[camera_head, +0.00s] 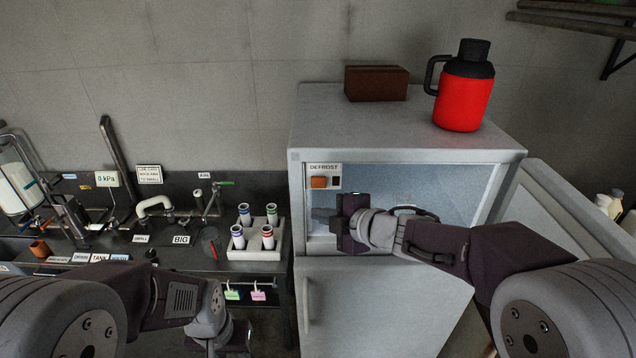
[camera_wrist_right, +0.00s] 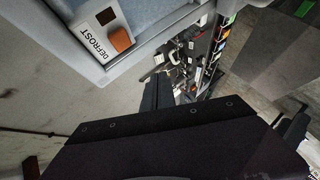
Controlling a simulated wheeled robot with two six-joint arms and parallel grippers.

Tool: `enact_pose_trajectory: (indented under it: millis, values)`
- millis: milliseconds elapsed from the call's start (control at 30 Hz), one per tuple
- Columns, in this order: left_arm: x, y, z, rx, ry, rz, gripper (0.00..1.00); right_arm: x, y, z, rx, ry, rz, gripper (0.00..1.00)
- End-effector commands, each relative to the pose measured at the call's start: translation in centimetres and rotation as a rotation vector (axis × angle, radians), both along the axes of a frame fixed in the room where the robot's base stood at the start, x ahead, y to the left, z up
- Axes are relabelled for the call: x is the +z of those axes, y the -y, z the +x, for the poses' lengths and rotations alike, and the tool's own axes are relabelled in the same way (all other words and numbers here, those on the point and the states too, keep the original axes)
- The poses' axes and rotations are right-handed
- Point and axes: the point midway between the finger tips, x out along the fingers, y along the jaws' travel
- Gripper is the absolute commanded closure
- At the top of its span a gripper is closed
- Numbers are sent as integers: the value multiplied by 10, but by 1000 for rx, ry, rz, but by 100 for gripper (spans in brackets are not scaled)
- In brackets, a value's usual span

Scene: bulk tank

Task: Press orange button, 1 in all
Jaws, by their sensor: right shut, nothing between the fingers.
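The orange button (camera_head: 319,182) sits on a white panel labelled DEFROST (camera_head: 324,168), on the upper left inside the open grey fridge cabinet (camera_head: 297,110). The button also shows in the right wrist view (camera_wrist_right: 120,39), unobstructed. My right gripper (camera_head: 335,222) is shut and empty, a little below and right of the button, apart from it in the picture. In the right wrist view its dark body fills the lower part. My left gripper (camera_head: 232,340) hangs low at the front, partly cut by the frame edge; its fingers do not show clearly.
A red jug (camera_head: 463,97) and a brown box (camera_head: 376,83) stand on the cabinet. The cabinet door (camera_head: 570,215) is open to the right. A white rack (camera_head: 255,250) with several tubes stands left on the dark bench (camera_head: 200,265). Pipes and signs stand further left.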

Motion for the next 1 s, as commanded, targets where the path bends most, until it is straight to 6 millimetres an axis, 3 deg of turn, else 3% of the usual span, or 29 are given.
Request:
enact_pose_trajectory:
  millis: [500, 700, 1000]
  values:
    - [24, 0, 0, 0, 0, 0, 64, 3, 0, 70, -2, -2, 0, 100]
    - [29, 0, 0, 0, 0, 0, 64, 1, 0, 82, -1, -1, 0, 100]
    - [28, 0, 0, 0, 0, 0, 64, 0, 0, 83, -1, -1, 0, 100]
